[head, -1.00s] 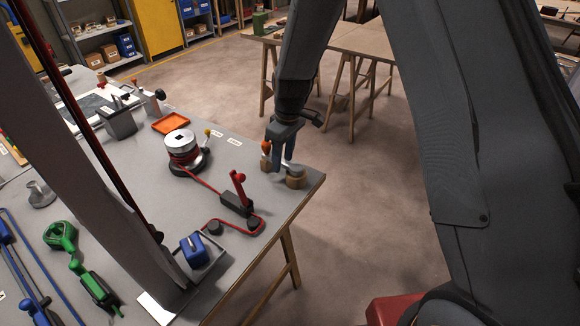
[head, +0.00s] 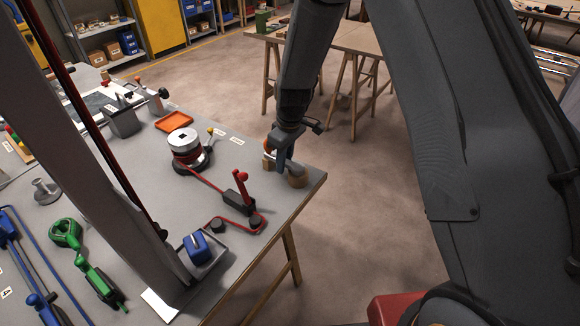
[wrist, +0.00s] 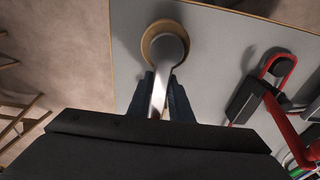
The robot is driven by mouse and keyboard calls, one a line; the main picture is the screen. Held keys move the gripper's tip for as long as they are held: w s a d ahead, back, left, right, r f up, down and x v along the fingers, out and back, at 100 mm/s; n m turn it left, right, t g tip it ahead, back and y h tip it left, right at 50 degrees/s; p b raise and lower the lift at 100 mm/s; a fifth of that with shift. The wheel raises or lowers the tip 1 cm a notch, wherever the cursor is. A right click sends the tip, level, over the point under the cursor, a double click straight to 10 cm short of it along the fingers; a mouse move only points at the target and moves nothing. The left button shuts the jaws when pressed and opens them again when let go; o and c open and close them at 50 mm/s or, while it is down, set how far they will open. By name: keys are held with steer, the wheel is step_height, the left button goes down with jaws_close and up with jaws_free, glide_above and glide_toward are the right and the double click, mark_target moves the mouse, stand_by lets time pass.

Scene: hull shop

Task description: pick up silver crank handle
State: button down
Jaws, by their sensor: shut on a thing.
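The silver crank handle (wrist: 160,92) runs up the middle of the wrist view as a flat bar ending in a round grey end. That end lies over a round wooden support (wrist: 147,45); I cannot tell whether they touch. My gripper (wrist: 163,90) is shut on the bar, a dark blue finger on each side. In the head view my gripper (head: 280,163) points down at the right corner of the grey table. Its fingers partly hide the crank, and a wooden support (head: 297,181) shows beside them. The crank's near end is hidden in the wrist view.
The grey table (head: 270,215) ends just right of my gripper. A winch drum (head: 186,145), a red-handled device (head: 240,195), an orange tray (head: 174,121) and a blue block (head: 196,246) stand to the left. Wooden trestle tables (head: 360,45) stand beyond open floor.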

steer(key=shift+r, duration=0.2)
step_height(320, 180, up, 9)
steer(key=b, duration=0.2)
steer(key=shift+b, duration=0.4)
steer(key=shift+r, duration=0.35)
stand_by(0.6)
